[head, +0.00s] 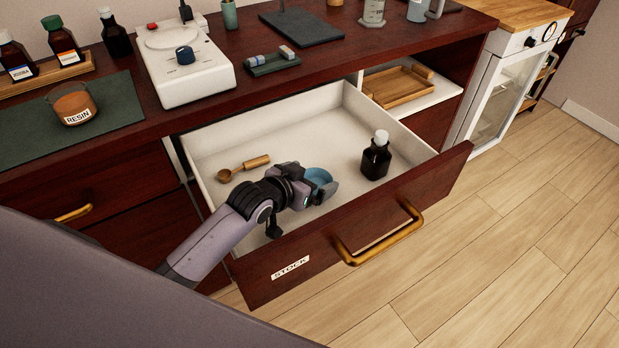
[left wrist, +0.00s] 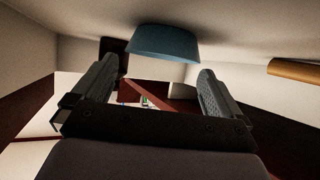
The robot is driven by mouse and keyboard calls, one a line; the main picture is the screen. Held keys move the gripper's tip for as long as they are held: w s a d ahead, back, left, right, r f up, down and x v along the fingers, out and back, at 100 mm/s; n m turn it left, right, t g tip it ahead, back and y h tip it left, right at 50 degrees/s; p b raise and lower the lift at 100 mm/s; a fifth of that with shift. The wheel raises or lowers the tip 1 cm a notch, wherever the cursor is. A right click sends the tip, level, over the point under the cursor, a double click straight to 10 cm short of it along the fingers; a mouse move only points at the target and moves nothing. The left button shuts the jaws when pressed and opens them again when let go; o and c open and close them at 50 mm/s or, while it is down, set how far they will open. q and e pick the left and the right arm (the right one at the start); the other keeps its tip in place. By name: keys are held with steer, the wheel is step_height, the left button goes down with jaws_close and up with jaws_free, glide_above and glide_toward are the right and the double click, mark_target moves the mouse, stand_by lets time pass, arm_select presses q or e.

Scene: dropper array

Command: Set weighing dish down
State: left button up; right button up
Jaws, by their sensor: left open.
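The weighing dish is a small blue bowl (head: 318,176) inside the open drawer marked STOCK (head: 212,150). The dish (left wrist: 163,43) also shows in the left wrist view, which looks upside down, and it appears to rest on the drawer floor. My left gripper (head: 320,190) is open and low in the drawer, close beside the dish and partly hiding it in the head view. In the left wrist view the two fingers (left wrist: 152,88) stand wide apart, with nothing between them and the dish just beyond their tips. My right gripper is not in view.
In the drawer a dark bottle with a white cap (head: 376,157) stands right of the dish, and a wooden scoop (head: 244,167) lies behind left. The drawer front with its brass handle (head: 380,240) rises nearest. The worktop above holds a white scale (head: 183,70) and a resin jar (head: 72,104).

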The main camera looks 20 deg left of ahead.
arm_select(q)
steer(key=shift+r+p+v, duration=0.15)
steer(key=shift+p+v, duration=0.15)
steer(key=shift+v, duration=1.7)
steer(key=shift+r+p+v, duration=0.2)
steer(key=shift+p+v, duration=0.1)
steer(key=shift+v, duration=1.65)
steer(key=shift+w+r, duration=0.1)
steer(key=shift+w, duration=0.15)
